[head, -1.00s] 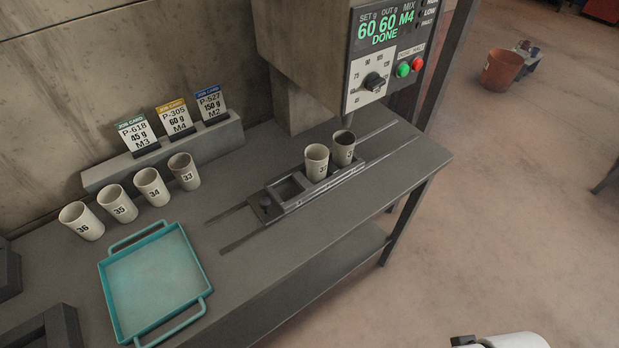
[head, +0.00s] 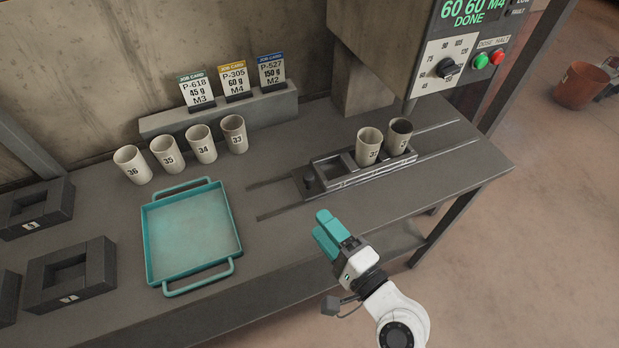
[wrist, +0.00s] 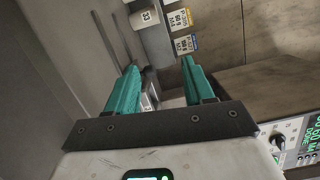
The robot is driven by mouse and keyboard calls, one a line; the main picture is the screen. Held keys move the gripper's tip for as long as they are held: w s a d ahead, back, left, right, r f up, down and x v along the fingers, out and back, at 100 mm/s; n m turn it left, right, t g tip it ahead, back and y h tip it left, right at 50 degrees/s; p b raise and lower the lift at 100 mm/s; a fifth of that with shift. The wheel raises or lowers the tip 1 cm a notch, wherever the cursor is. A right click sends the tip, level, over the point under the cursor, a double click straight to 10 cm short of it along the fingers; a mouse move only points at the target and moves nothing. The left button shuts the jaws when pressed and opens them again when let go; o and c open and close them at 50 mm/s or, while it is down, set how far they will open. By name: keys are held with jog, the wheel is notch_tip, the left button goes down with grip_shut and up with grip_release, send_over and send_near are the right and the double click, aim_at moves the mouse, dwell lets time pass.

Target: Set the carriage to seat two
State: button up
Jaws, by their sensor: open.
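The carriage (head: 348,183) sits on two rails on the bench, with a dark knob (head: 309,177) at its left end. Its left square seat is empty. A cup marked 32 or similar (head: 368,148) stands in the middle, and another cup (head: 400,138), dark inside, stands at the right end; its number is unclear. My gripper (head: 326,231) has teal fingers and is open and empty, in front of and below the carriage in the head view. In the wrist view the open fingers (wrist: 160,75) spread apart, with part of the carriage showing between them.
The dosing machine (head: 462,60) reads DONE, 60, 60, M4. Several numbered cups (head: 205,146) stand before the job cards (head: 235,80). A teal tray (head: 190,245) lies front left, with dark blocks (head: 70,275) further left. Bench between tray and rails is clear.

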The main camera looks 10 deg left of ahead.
jog(key=w+a+r+m+t+h, duration=0.1)
jog(key=w+a+m+t+h, duration=0.3)
jog(key=m, duration=0.9)
jog(key=m+h+b, duration=0.1)
jog(key=m+h, duration=0.5)
jog(key=m, duration=0.5)
send_near(309, 182)
jog(key=shift+w+a+f+t, duration=0.1)
jog(key=shift+w+f+t, duration=0.15)
jog(key=shift+w+t, duration=0.05)
jog(key=w, duration=0.7)
jog(key=w+a, duration=0.1)
jog(key=w, duration=0.2)
jog(key=shift+w+a, duration=0.15)
jog(key=shift+w, duration=0.2)
jog(key=shift+c, duration=0.2)
jog(key=shift+f, duration=0.1)
grip_shut()
